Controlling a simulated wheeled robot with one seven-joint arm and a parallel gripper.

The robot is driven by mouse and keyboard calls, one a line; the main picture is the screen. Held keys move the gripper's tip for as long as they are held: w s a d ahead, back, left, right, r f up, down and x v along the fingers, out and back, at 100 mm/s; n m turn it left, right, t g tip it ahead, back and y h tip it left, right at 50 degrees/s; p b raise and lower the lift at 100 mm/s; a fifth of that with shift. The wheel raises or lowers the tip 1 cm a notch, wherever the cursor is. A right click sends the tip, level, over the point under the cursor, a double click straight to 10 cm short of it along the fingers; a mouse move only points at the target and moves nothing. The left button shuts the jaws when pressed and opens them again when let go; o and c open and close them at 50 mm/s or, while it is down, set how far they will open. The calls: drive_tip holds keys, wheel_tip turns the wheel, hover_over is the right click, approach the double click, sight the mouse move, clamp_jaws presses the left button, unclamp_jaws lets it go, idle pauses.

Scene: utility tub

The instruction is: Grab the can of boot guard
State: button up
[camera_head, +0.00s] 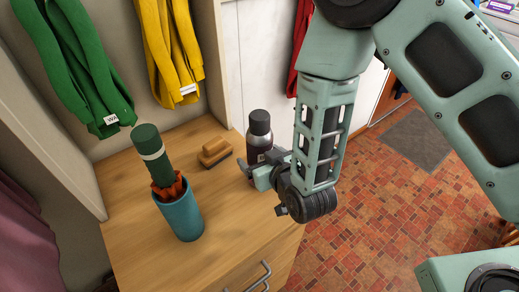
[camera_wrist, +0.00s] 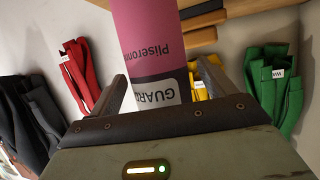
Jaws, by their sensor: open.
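The can of boot guard (camera_head: 259,132) stands upright near the right edge of the wooden top, dark with a black cap in the head view. In the wrist view the can (camera_wrist: 150,45) shows a pink label and a white band reading "GUARD", upside down. My gripper (camera_head: 251,170) is low at the can's near side. In the wrist view its two fingers stand apart, one on each side of the can. I cannot tell whether either finger touches it. The can's lower part is partly hidden by my gripper in the head view.
A wooden brush (camera_head: 216,151) lies left of the can. Green (camera_head: 70,60) and yellow (camera_head: 168,45) garments hang behind. The wooden top (camera_head: 125,240) is otherwise largely clear.

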drive_tip(key=shift+w+a+f, duration=0.2)
drive_tip(key=shift+w+f, duration=0.05)
drive_tip(key=shift+w, duration=0.2)
drive_tip(key=c, duration=1.3)
drive_tip(key=shift+o, duration=0.2)
drive_tip(key=shift+r, duration=0.2)
